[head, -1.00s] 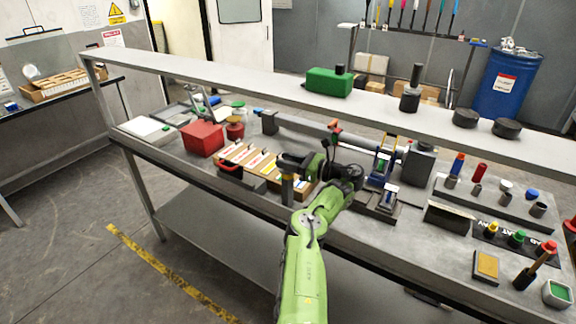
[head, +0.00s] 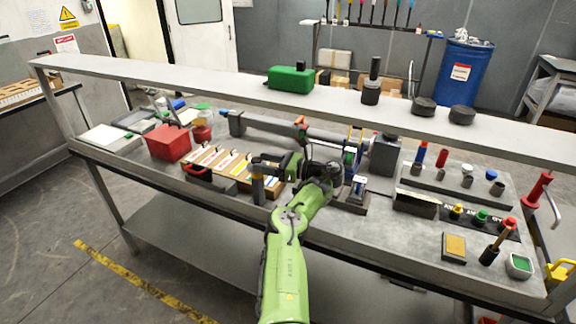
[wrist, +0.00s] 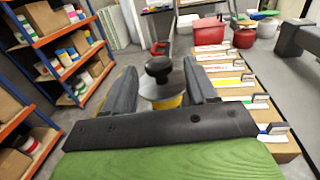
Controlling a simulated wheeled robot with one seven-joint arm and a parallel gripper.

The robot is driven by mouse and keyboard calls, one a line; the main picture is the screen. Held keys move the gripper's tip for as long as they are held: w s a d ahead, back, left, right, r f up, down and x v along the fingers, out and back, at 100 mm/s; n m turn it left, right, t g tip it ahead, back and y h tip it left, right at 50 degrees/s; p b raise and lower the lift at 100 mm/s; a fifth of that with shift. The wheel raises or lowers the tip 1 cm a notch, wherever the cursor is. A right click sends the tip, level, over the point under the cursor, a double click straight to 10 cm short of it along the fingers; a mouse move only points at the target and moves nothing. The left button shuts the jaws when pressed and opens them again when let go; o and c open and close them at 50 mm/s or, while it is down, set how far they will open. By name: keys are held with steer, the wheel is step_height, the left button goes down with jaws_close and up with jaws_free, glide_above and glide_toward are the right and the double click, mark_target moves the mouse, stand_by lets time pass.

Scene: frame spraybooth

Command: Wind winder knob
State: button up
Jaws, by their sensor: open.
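The winder knob is a round black knob (wrist: 158,68) on top of a short post with a silver disc and a yellow part below. In the wrist view it stands between the two dark fingers of my gripper (wrist: 160,76), which are spread with a gap on either side. In the head view my gripper (head: 262,163) is at the bench's front edge, above the grey post (head: 258,190). The knob itself is hidden there by the gripper. I cannot tell if a finger touches it.
A wooden rack of white strips (head: 222,166), a black tray with a red handle (head: 205,178) and a red box (head: 168,142) lie to the left. A blue-and-grey fixture (head: 352,170) stands close right.

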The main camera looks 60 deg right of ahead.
steer(key=p+v, duration=0.6)
steer(key=v, duration=0.6)
steer(key=shift+s+r, duration=0.25)
steer(key=shift+s, duration=0.05)
steer(key=shift+d, duration=0.15)
